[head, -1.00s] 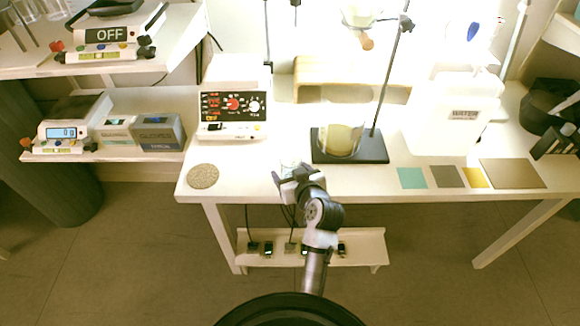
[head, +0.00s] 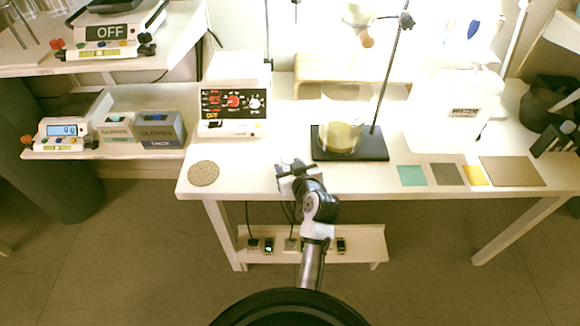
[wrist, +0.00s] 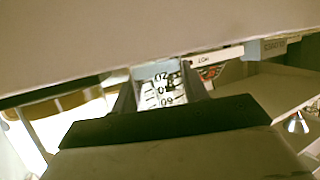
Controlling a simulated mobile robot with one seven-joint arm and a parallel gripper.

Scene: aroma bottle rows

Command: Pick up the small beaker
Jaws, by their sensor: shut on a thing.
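The small beaker (wrist: 165,86) shows in the wrist view as a clear vessel with black graduation numbers, which appear upside down. It sits between the two dark fingers of my gripper (wrist: 166,97), which is shut on it. In the head view my gripper (head: 291,173) is at the front edge of the white table, left of the dark stand base. Only a small pale part of the beaker shows there, mostly hidden by the gripper. I cannot tell whether the beaker is clear of the tabletop.
A stand with a dark base (head: 374,145) and a large beaker of yellowish liquid (head: 340,137) are behind to the right. A hot plate device (head: 232,108) and a round cork mat (head: 203,174) are to the left. Coloured squares, including a teal one (head: 412,176), lie right.

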